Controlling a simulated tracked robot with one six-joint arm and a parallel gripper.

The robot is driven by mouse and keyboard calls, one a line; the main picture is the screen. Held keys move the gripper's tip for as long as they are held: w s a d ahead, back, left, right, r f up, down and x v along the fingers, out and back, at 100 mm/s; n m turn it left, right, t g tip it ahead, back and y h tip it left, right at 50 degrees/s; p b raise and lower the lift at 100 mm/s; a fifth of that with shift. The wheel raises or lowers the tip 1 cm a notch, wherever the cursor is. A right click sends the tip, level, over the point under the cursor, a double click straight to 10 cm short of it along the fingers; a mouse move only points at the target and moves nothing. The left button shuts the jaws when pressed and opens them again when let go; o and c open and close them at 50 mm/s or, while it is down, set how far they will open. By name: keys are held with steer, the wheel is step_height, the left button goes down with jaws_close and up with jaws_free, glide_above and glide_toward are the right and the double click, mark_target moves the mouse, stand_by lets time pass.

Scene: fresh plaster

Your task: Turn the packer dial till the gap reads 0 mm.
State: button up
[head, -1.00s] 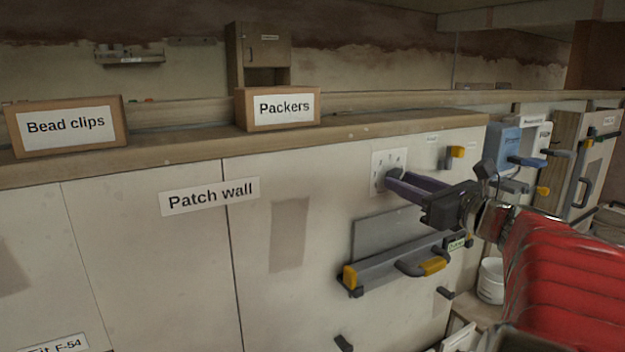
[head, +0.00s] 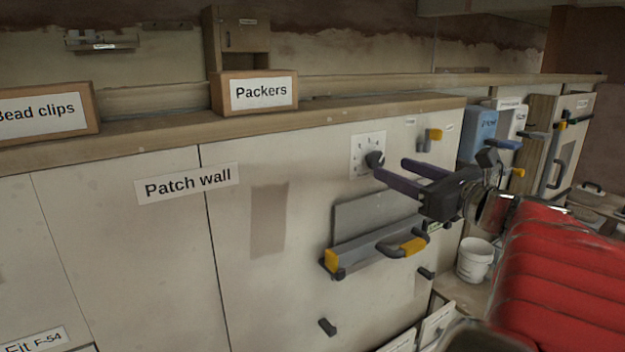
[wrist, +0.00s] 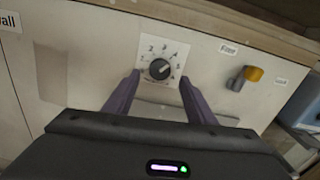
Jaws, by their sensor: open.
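The packer dial is a dark round knob (head: 375,159) on a white numbered plate (head: 358,166) on the patch wall. In the wrist view the knob (wrist: 159,69) sits centred, with digits arced around its top and a pale pointer mark. I cannot tell its exact reading. My gripper (head: 391,168) is open, its purple fingers pointing at the plate. In the wrist view, the fingertips (wrist: 159,79) lie left and right of the knob and slightly below it. Nothing is between them but the view of the dial; contact is not visible.
A grey panel with a yellow-ended rail and handle (head: 375,247) is below the dial. A yellow-and-grey knob (head: 432,138) is to its right. A Packers box (head: 254,92) stands on the ledge. A white bucket (head: 474,258) stands at lower right.

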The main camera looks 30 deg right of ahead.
steer(key=s, duration=0.9)
steer(key=shift+s, duration=0.35)
steer(key=shift+d+f, duration=0.1)
